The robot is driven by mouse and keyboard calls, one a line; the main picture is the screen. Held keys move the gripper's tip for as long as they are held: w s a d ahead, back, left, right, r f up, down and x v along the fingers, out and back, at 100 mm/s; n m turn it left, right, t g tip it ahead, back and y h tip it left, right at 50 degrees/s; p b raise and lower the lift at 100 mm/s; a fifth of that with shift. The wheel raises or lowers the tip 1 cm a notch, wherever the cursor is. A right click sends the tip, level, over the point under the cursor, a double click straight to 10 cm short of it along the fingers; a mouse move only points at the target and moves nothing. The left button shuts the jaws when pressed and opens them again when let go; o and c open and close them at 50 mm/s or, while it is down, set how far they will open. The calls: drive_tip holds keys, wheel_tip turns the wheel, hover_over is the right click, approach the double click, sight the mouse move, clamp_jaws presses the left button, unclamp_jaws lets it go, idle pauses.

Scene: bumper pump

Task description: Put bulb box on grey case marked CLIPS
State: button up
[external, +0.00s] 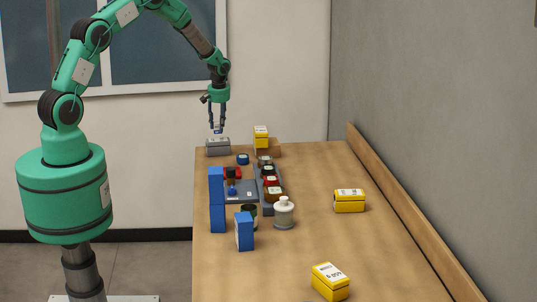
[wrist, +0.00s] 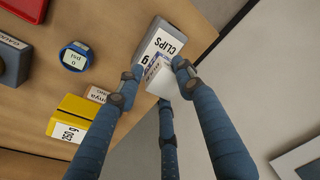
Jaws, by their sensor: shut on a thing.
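My gripper (external: 217,126) is at the far left end of the table, pointing down over the grey case marked CLIPS (external: 218,148). It is shut on a small white and blue bulb box, seen between the fingertips in the wrist view (wrist: 160,80). In the wrist view the grey case (wrist: 185,38) shows its CLIPS label just beyond the box, and the box overlaps part of that label. I cannot tell whether the box touches the case top. The fingers partly hide the box.
A yellow box (external: 261,136) stands right of the case, also in the wrist view (wrist: 70,122). A round blue item (external: 242,158) sits in front. Jars (external: 272,182), blue boxes (external: 217,200) and a white bottle (external: 284,212) crowd the left side.

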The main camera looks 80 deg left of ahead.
sight(219, 133)
drive_tip(key=shift+f, duration=1.55)
drive_tip(key=shift+f, duration=0.2)
drive_tip(key=o, duration=1.1)
drive_tip(key=shift+o, duration=0.2)
drive_tip(key=shift+r, duration=0.2)
wheel_tip(219, 133, up, 12)
drive_tip(key=d, duration=0.1)
drive_tip(key=shift+w+d, duration=0.15)
drive_tip(key=shift+d, duration=0.25)
drive_tip(key=shift+f, duration=0.1)
